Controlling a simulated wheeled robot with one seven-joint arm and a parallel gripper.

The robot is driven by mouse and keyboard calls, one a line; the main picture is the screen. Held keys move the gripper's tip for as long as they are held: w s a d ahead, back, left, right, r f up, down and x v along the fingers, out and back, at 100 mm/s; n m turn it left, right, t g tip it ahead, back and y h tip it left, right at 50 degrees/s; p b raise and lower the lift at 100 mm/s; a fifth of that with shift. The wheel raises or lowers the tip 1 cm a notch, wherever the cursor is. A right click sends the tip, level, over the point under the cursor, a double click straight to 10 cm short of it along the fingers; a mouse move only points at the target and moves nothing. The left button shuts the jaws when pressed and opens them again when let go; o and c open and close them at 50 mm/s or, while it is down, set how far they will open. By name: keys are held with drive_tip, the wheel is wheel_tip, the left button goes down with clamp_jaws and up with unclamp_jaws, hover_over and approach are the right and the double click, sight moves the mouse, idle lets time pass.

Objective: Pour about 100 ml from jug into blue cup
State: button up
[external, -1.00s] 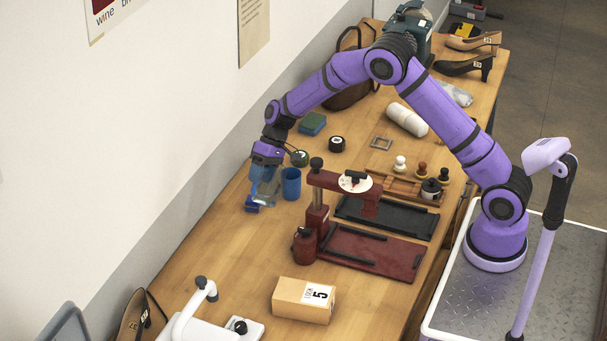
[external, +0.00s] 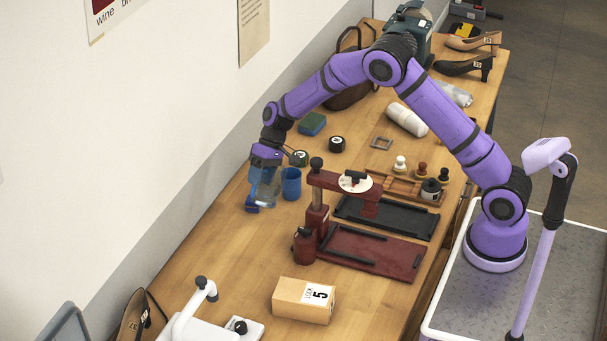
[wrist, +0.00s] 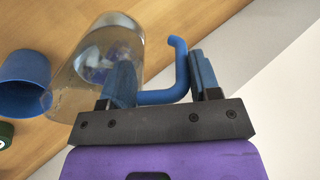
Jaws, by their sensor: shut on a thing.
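The clear jug (external: 269,190) hangs under my gripper (external: 266,160) at the table's wall side, just left of the blue cup. In the wrist view the jug (wrist: 103,62) has a blue handle (wrist: 179,70) that lies between the fingers of my gripper (wrist: 165,88), which is shut on it. The jug looks tilted, with one end close to the cup. Clear liquid seems to show inside; I cannot tell whether any is running out. The blue cup (external: 291,184) stands upright on the table.
A dark red press (external: 318,215) stands right of the cup.

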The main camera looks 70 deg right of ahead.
sight(252, 191)
drive_tip(key=shift+a+f, duration=0.15)
drive_tip(key=shift+a, duration=0.25)
drive_tip(key=shift+w+a+r+h+b, duration=0.15)
drive_tip(key=shift+a+r+h, duration=0.05)
drive_tip(key=shift+a+h, duration=0.35)
drive_tip(key=shift+w+a+r+h+b, duration=0.1)
drive_tip(key=shift+a+r+h+b, duration=0.05)
drive_tip(key=shift+a+h, duration=0.35)
drive_tip(key=shift+w+a+f+g+h+b, duration=0.1)
drive_tip(key=shift+a+f+g+h+b, duration=0.15)
drive_tip(key=shift+h, duration=0.2)
drive_tip(key=shift+w+a+f+g+h+b, duration=0.1)
drive_tip(key=shift+a+f+g+h, duration=0.1)
drive_tip(key=shift+a+h, duration=0.2)
drive_tip(key=shift+w+a+f+h, duration=0.1)
drive_tip(key=shift+a+f+h, duration=0.65)
drive_tip(key=shift+h, duration=0.35)
